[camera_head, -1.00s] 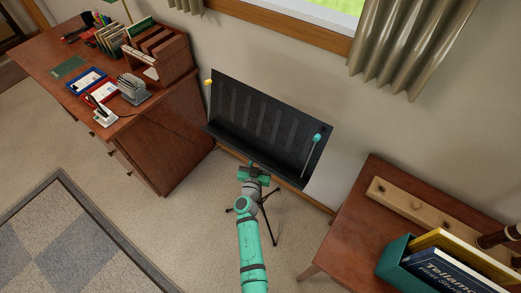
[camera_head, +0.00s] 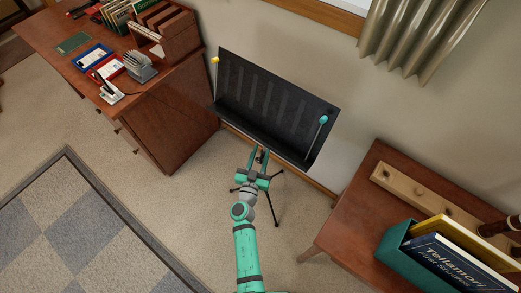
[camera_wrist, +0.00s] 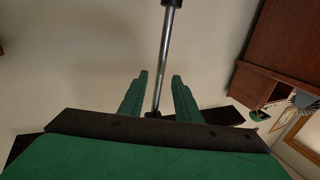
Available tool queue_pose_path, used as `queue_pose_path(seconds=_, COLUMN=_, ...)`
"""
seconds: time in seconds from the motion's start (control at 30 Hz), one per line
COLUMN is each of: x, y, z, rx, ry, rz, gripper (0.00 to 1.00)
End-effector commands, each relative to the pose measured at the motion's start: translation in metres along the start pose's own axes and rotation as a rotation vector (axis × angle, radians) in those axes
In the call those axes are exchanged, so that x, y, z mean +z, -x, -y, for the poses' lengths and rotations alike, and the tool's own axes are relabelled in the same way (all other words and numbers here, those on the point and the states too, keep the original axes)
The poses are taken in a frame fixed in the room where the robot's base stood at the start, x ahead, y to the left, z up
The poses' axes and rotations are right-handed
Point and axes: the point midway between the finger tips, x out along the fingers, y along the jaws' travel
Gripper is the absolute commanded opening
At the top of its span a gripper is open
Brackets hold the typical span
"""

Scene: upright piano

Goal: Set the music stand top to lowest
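The black music stand top (camera_head: 270,105) is a wide tilted panel with a bottom lip, on a thin tripod (camera_head: 276,212). A yellow-tipped piece (camera_head: 214,61) is at its left end and a teal-tipped one (camera_head: 322,120) at its right. My green gripper (camera_head: 258,158) is open just below the lip, at the stand's post. In the wrist view, the grey metal post (camera_wrist: 163,60) shows in the gap between the open fingers (camera_wrist: 160,95), with space on both sides. A dark collar (camera_wrist: 172,3) is on the post. How deep the post lies between the fingers is unclear.
A wooden desk (camera_head: 165,120) with trays and books stands left of the stand. A wooden table (camera_head: 350,215) with a teal book box (camera_head: 405,235) is at the right. The wall and window are behind. Carpet is open in front, with a checked rug (camera_head: 75,220) at left.

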Motion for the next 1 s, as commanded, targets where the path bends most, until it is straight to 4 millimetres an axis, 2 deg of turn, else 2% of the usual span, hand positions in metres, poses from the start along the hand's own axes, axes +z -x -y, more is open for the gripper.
queue_pose_path(seconds=0.3, x=0.001, y=0.002, z=0.003, rx=-0.006, ry=0.0, rz=0.004, gripper=0.3)
queue_pose_path(seconds=0.37, x=0.005, y=0.008, z=0.002, rx=-0.007, ry=0.001, rz=0.015, gripper=0.3)
queue_pose_path(seconds=0.47, x=0.018, y=0.029, z=-0.004, rx=-0.012, ry=0.004, rz=0.062, gripper=0.3)
queue_pose_path(seconds=0.6, x=0.041, y=0.081, z=-0.016, rx=-0.037, ry=0.008, rz=0.165, gripper=0.3)
queue_pose_path(seconds=0.73, x=0.054, y=0.135, z=-0.025, rx=-0.08, ry=0.011, rz=0.25, gripper=0.3)
queue_pose_path(seconds=0.87, x=0.054, y=0.186, z=-0.033, rx=-0.13, ry=0.012, rz=0.311, gripper=0.3)
queue_pose_path(seconds=1.0, x=0.041, y=0.238, z=-0.04, rx=-0.186, ry=0.009, rz=0.347, gripper=0.3)
